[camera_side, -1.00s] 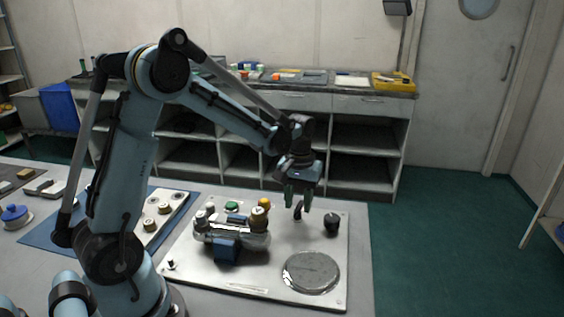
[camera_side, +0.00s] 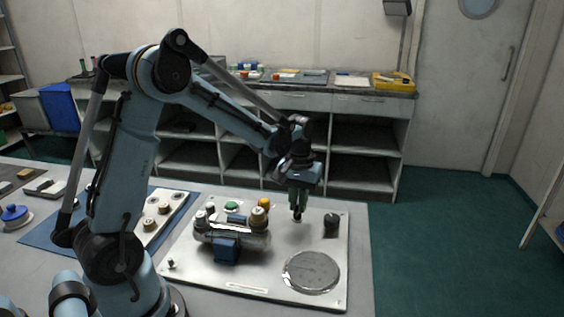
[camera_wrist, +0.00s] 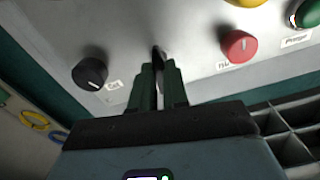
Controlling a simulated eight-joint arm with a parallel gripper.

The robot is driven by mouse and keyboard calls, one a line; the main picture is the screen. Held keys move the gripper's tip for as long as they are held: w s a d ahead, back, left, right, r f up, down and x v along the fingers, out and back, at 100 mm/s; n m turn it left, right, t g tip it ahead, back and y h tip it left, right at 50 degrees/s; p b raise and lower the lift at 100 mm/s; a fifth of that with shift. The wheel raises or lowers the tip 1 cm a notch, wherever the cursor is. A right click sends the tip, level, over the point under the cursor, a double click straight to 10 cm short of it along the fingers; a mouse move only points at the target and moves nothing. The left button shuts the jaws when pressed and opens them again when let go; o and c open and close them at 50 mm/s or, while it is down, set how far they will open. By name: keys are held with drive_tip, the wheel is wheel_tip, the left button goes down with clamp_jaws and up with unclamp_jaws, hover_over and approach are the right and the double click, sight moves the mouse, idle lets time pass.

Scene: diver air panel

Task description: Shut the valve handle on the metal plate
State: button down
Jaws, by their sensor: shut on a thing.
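The metal plate (camera_side: 255,287) lies on the table in the side view, and part of it shows in the wrist view (camera_wrist: 200,75). The valve handle (camera_side: 297,218) is a small dark lever standing on the plate's far part. In the wrist view the dark handle (camera_wrist: 157,53) shows between my fingertips. My gripper (camera_side: 298,205) points down at the handle, and its green fingers (camera_wrist: 158,70) are shut on it. The fingers hide most of the handle, so its exact angle is unclear.
A black knob (camera_side: 331,222) stands close to the right of the handle. A red knob (camera_wrist: 239,46) shows in the wrist view. A fitting with a brass knob (camera_side: 259,217) and a round grey disc (camera_side: 312,271) are on the plate. Cabinets (camera_side: 355,150) stand behind.

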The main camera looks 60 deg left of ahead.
drive_tip(key=m, duration=1.2)
drive_tip(key=shift+d, duration=0.1)
drive_tip(key=shift+m, duration=1.8)
drive_tip(key=c, duration=1.1)
unclamp_jaws()
